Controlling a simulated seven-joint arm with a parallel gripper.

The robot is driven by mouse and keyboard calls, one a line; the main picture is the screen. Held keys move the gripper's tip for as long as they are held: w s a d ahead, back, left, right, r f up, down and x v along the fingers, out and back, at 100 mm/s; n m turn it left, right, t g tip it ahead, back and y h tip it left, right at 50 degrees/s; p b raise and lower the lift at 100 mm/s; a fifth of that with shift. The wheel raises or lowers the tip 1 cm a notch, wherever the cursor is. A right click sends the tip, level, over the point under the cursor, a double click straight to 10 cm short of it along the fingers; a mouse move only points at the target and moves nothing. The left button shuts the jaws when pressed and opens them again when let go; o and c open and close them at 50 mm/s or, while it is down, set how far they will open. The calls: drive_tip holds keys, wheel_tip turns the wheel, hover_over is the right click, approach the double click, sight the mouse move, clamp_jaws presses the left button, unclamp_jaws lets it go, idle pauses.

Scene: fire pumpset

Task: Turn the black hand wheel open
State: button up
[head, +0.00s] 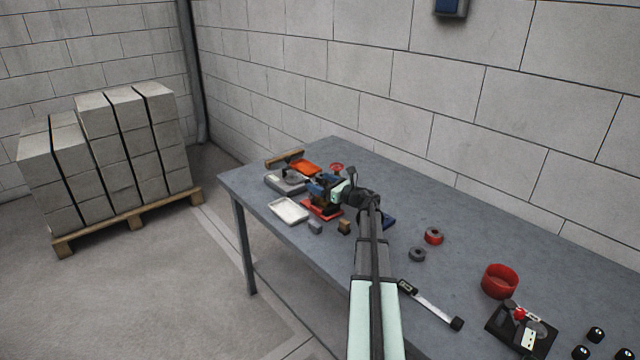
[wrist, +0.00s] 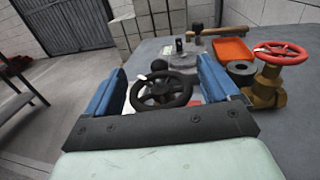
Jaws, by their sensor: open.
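The black hand wheel (wrist: 162,90) shows in the wrist view, lying roughly flat with its spokes visible. My gripper (wrist: 162,85) is open, with one blue finger on each side of the wheel. I cannot tell whether the fingers touch the rim. In the head view my gripper (head: 322,188) is at the far end of the table, and the arm and gripper hide most of the black wheel there. A red hand wheel (wrist: 281,52) on a brass valve body (wrist: 266,92) stands to the right of the right finger.
An orange tray (wrist: 232,50), a dark ring (wrist: 240,70) and a wooden-handled hammer (wrist: 215,31) lie beyond the wheel. A white tray (head: 289,210) sits near the table's (head: 400,215) left edge. A red cup (head: 499,281) and loose rings stand nearer.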

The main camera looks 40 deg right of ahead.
drive_tip(key=shift+w+a, duration=0.1)
drive_tip(key=shift+w, duration=0.35)
drive_tip(key=shift+c, duration=0.4)
drive_tip(key=c, duration=1)
drive_tip(key=shift+n+y, duration=0.3)
drive_tip(key=shift+y, duration=0.1)
drive_tip(key=n+g+y, duration=0.1)
drive_tip(key=n+y, duration=0.1)
drive_tip(key=y, duration=0.1)
drive_tip(key=shift+y, duration=0.3)
drive_tip(key=shift+s+a+n+g+y, duration=0.1)
drive_tip(key=shift+a+n+g+y, duration=0.1)
drive_tip(key=shift+n+g+y, duration=0.7)
drive_tip(key=shift+s+a+n+g+y, duration=0.15)
drive_tip(key=shift+n+g+y, duration=0.55)
drive_tip(key=shift+y, duration=0.4)
drive_tip(key=shift+a, duration=0.1)
